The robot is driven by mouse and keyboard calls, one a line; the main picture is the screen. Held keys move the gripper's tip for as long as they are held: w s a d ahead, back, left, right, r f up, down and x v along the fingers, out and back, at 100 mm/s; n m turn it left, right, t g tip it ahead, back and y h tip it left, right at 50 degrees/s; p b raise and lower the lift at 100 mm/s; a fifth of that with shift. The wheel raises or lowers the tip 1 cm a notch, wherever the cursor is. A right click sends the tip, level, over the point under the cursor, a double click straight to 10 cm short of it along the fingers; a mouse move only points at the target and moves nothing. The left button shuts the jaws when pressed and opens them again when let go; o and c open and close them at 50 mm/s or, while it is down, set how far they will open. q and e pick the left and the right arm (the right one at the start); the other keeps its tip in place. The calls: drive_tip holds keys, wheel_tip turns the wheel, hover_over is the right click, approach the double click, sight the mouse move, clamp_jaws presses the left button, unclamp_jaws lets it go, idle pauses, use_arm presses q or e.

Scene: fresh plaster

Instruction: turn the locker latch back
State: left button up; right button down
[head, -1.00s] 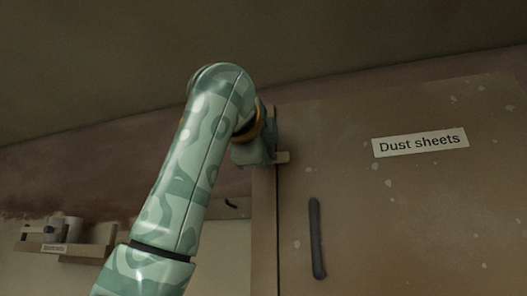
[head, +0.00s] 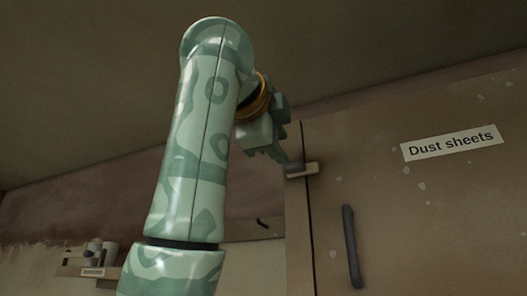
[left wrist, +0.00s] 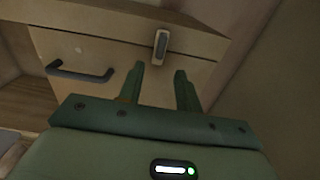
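The locker latch (head: 301,170) is a small pale bar on a dark mount. It lies level across the gap between the locker door (head: 400,220) and its side frame. It also shows in the left wrist view (left wrist: 161,44), just beyond the fingertips. My left gripper (head: 274,153) is up and to the left of the latch in the head view and looks apart from it. In the left wrist view its two fingers (left wrist: 160,77) are spread with nothing between them. My right gripper is in neither view.
The door has a dark upright handle (head: 352,246) and a "Dust sheets" label (head: 452,143). The handle also shows in the left wrist view (left wrist: 80,74). A small wall shelf (head: 90,270) with cups is at lower left. The ceiling slopes above.

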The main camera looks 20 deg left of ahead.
use_arm(q)
drive_tip(key=s+b, duration=0.2)
drive_tip(key=s, duration=0.5)
drive_tip(key=shift+s, duration=0.2)
drive_tip(key=shift+w+a, duration=0.1)
